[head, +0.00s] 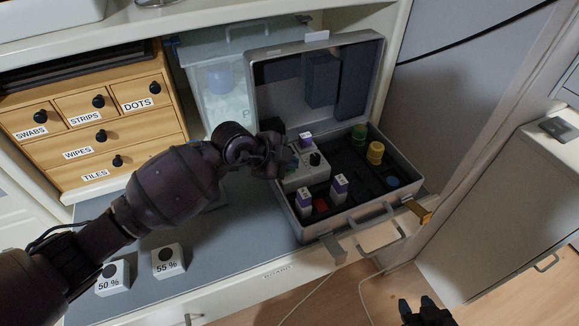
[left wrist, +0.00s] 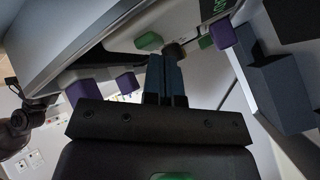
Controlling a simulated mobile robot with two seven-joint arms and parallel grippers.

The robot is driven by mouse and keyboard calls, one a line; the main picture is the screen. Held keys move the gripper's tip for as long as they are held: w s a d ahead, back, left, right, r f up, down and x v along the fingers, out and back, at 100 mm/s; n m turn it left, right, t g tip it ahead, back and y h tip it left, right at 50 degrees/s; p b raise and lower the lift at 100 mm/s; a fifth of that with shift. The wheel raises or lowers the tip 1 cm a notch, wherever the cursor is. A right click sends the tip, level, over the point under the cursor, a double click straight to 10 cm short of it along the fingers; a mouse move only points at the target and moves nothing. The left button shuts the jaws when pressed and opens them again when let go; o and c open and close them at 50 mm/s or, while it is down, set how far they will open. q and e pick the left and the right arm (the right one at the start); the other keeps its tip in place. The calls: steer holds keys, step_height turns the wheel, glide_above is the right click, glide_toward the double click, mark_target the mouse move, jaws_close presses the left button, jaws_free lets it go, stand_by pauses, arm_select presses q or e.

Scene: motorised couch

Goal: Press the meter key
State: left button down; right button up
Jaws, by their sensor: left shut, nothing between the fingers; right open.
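An open silver case (head: 290,213) stands on the grey board, its lid tipped back. Inside it, at the left, is a pale meter (head: 318,173) with a dark knob (head: 315,158). In the left wrist view the meter's pale panel shows a green key-like block (left wrist: 149,41), the dark knob (left wrist: 175,52) and a green-lit display (left wrist: 213,8). My left gripper (head: 287,163) is shut and empty over the meter's left part, hiding some of it. Its fingertips (left wrist: 165,60) appear close to the panel; contact cannot be told. My right gripper (head: 425,310) is open, low at the bottom right.
Purple-capped bottles (head: 340,187) stand around the meter. Yellow (head: 375,152) and green (head: 359,133) cylinders stand in the case's right part. A labelled drawer unit (head: 95,130) and a translucent bin (head: 222,85) stand behind. Blocks marked 50 % (head: 112,278) and 55 % (head: 168,261) sit in front.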

mark_target(289, 171)
arm_select(q)
steer(key=shift+r+p, duration=0.75)
steer(key=shift+p, duration=0.05)
steer(key=shift+r+p, duration=0.8)
steer(key=shift+r, duration=0.25)
steer(key=shift+r+p, duration=1.75)
steer(key=shift+r, duration=0.1)
arm_select(e)
step_height(289, 171, up, 10)
steer(key=w+t, duration=0.1)
steer(key=w, duration=0.1)
steer(key=shift+w, duration=0.3)
steer(key=shift+f, duration=0.1)
